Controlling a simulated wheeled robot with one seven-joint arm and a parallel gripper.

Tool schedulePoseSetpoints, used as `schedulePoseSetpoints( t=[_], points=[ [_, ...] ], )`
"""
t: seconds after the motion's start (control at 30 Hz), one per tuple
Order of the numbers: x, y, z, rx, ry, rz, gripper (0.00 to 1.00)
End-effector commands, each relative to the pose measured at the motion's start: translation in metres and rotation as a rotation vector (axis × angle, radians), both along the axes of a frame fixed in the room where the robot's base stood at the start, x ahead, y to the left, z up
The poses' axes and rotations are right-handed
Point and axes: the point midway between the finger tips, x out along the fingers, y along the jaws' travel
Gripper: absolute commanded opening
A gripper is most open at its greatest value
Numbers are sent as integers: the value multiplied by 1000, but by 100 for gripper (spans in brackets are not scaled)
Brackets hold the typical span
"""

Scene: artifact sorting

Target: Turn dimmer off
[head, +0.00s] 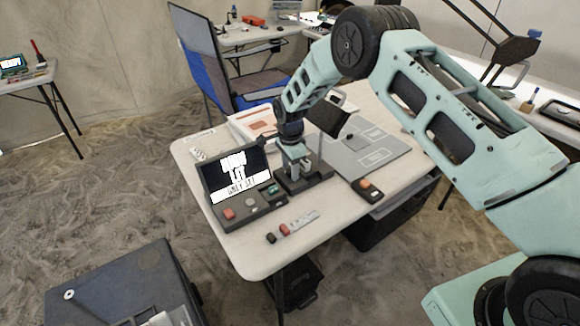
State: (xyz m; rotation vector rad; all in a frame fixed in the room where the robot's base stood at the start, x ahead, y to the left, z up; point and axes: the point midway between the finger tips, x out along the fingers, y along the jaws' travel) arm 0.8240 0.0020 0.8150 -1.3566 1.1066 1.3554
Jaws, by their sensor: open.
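On the white table (247,262) stands a dark console with a lit screen (237,168). Its panel carries a red button (229,214), a pale round knob (250,201) and a green control (271,189). A small dark box (367,191) with an orange top piece lies to the right. No label marks which of these is the dimmer. My gripper (300,172) points down, open, just right of the console screen, over a dark stand (318,180). I cannot tell whether it touches the stand. The fingertips are small and partly blend with it.
A grey mat (388,152) with outlined areas lies behind the small box. Small red and black items and a pale strip (304,221) lie near the front edge. A blue chair (240,85) stands behind the table, a dark case (118,285) on the floor front left.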

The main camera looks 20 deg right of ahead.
Motion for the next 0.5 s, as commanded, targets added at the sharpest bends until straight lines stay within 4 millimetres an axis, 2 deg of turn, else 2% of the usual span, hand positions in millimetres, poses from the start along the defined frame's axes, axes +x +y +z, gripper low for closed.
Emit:
schedulePoseSetpoints(
  t=[0.07, 0.2, 0.23, 0.5],
  points=[
    [0, 0, 0, 0, 0, 0, 47],
    [0, 0, 0, 0, 0, 0, 8],
    [0, 0, 0, 0, 0, 0, 2],
    [0, 0, 0, 0, 1, 16, 2]
  ],
)
